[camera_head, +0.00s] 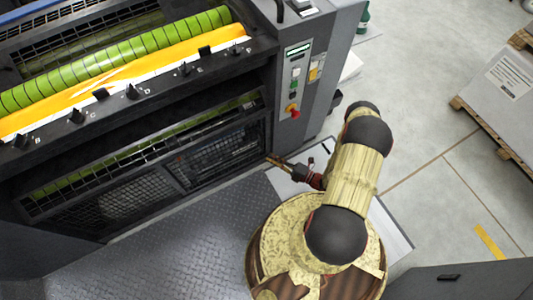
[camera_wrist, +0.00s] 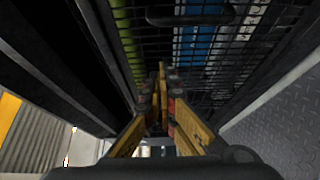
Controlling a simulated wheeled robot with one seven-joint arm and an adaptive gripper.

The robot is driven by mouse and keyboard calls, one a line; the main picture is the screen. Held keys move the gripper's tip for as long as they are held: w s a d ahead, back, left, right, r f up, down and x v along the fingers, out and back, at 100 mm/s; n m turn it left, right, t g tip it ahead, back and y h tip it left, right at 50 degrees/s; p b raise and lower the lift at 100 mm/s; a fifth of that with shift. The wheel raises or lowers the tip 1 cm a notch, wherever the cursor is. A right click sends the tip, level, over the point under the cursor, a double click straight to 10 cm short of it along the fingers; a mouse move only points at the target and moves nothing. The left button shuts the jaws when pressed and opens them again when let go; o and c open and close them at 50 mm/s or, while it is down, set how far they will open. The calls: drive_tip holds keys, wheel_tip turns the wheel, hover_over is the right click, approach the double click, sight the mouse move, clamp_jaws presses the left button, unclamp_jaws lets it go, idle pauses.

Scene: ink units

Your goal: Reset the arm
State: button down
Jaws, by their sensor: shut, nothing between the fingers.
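My gripper (camera_head: 270,160) is in the head view at the end of my folded arm, close to the lower right of the printing press. In the wrist view my gripper's yellow fingers (camera_wrist: 161,75) come together at the tips, with nothing held between them. They point toward the press's wire mesh guard (camera_wrist: 210,50). I cannot tell whether the tips touch the press.
The press (camera_head: 150,110) has a green roller (camera_head: 120,58) above a yellow ink strip (camera_head: 130,75). Its control panel (camera_head: 295,80) has a red knob. A wrapped stack on a pallet (camera_head: 500,85) stands at the right. Grey floor (camera_head: 430,150) lies clear between.

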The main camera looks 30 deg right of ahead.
drive_tip(key=shift+s+d, duration=0.25)
drive_tip(key=shift+s, duration=0.2)
